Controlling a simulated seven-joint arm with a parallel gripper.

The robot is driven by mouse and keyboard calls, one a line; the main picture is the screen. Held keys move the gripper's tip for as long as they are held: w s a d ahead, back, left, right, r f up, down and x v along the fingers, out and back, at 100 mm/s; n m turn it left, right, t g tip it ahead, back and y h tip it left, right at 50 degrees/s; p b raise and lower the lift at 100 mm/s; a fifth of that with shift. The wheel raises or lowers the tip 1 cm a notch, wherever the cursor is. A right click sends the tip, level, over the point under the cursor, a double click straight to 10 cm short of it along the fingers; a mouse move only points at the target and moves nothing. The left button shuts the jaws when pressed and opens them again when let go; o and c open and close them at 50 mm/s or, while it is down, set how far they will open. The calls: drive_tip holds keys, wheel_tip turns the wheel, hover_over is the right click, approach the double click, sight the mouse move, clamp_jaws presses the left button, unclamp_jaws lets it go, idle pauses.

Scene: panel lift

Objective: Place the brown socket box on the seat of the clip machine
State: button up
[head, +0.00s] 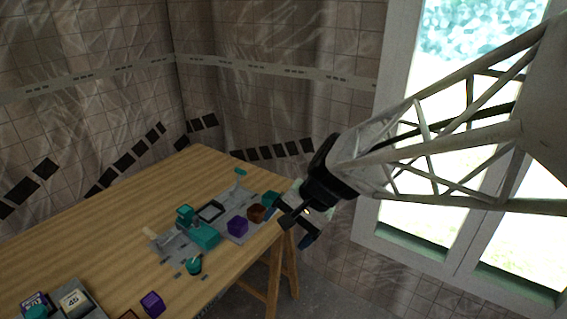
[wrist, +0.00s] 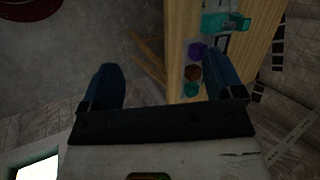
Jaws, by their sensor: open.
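The brown socket box (head: 256,213) stands on the grey plate between a purple box (head: 238,226) and a teal box (head: 270,199). It also shows in the wrist view (wrist: 193,72), beside the right finger. The clip machine (head: 204,236), grey and teal, is on the table left of the boxes; part of it shows in the wrist view (wrist: 222,22). I cannot clearly make out its seat; a dark square frame (head: 211,211) lies behind the teal block. My gripper (head: 292,228) is open and empty, past the table's right edge, right of the brown box.
The wooden table (head: 100,225) has bare room at its left and back. A teal cup-like piece (head: 194,265) is in front of the machine. Another purple box (head: 152,303) and a grey device marked 45 (head: 73,300) are near the front. A window (head: 470,150) is at right.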

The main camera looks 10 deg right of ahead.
drive_tip(key=s+d+r+n+h, duration=0.2)
drive_tip(key=s+d+n+h, duration=0.1)
drive_tip(key=s, duration=0.3)
drive_tip(key=s+d+r+n+t+h, duration=0.1)
drive_tip(key=s+d+r+n+h, duration=0.1)
drive_tip(key=s+d, duration=0.3)
drive_tip(key=shift+s+d+n+h, duration=0.25)
drive_tip(key=shift+s+n+h, duration=0.4)
drive_tip(key=shift+s, duration=0.2)
drive_tip(key=shift+o, duration=0.4)
drive_tip(key=shift+r, duration=0.1)
drive_tip(key=shift+w, duration=0.1)
